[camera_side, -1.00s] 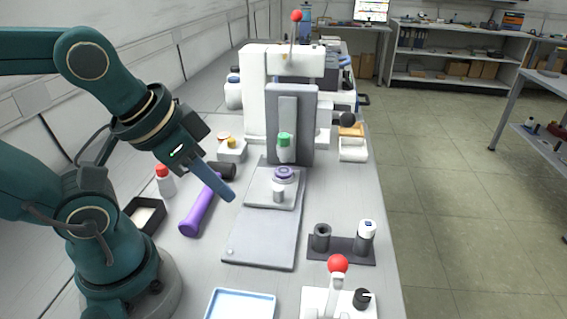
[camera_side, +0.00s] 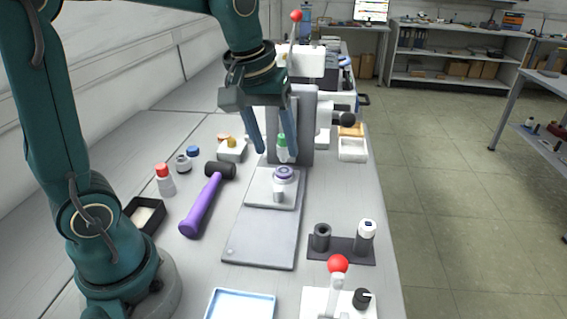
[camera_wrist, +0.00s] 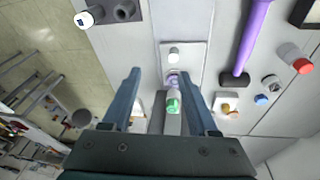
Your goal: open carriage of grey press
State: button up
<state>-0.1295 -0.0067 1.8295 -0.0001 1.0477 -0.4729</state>
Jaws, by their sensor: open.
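The grey press has a long flat base (camera_side: 262,239), a dark grey column (camera_side: 303,106) and a light grey sliding carriage (camera_side: 258,190). The carriage is near the column and bears a purple ring (camera_side: 284,172) and a pale knob (camera_side: 279,194). A green-capped white part (camera_side: 282,141) shows on the column's front above the ring. My gripper (camera_side: 278,155) is open and empty, pointing down in front of the column. In the wrist view the green cap (camera_wrist: 173,105) and pale knob (camera_wrist: 173,54) show between and beyond the fingers. The fingers hide part of the column.
A purple-handled hammer (camera_side: 203,205) lies left of the base, with a red-capped bottle (camera_side: 166,182) and black tray (camera_side: 146,213) beyond it. A dark holder (camera_side: 341,247) stands right, a red-knobbed lever (camera_side: 338,264) front right, a blue tray (camera_side: 240,304) in front.

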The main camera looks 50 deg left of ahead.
jog(key=n+g, duration=0.2)
send_over(278, 188)
jog(key=d, duration=0.1)
notch_tip(278, 188, down, 6)
jog(key=shift+w+r, duration=0.15)
jog(key=f, duration=0.1)
jog(key=a+f+g, duration=0.1)
jog(key=f, duration=0.1)
jog(key=shift+f, duration=2.8)
grip_shut()
